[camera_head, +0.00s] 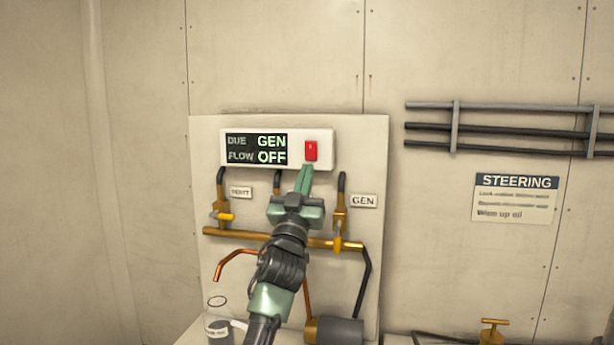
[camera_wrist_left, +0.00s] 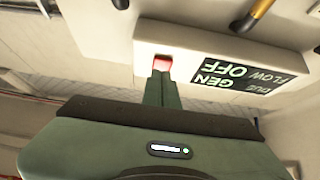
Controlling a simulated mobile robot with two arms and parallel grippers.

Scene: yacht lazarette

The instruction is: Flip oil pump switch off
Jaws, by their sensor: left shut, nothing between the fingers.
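The oil pump switch is a red rocker (camera_head: 311,151) on the right end of a white control box (camera_head: 325,137). Beside it a display (camera_head: 257,149) reads "DUE GEN" and "FLOW OFF". My left gripper (camera_head: 306,168) is shut and empty, its fingertips just below the red switch. In the left wrist view the red switch (camera_wrist_left: 162,62) shows at the tips of the closed fingers (camera_wrist_left: 161,75), which partly cover it. I cannot tell whether they touch it. The display (camera_wrist_left: 235,75) is upside down there. My right gripper is not in view.
A jug (camera_head: 218,325) stands lower left and a dark cylindrical pump (camera_head: 338,330) lower right. Grey pipes (camera_head: 500,128) run along the right wall.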

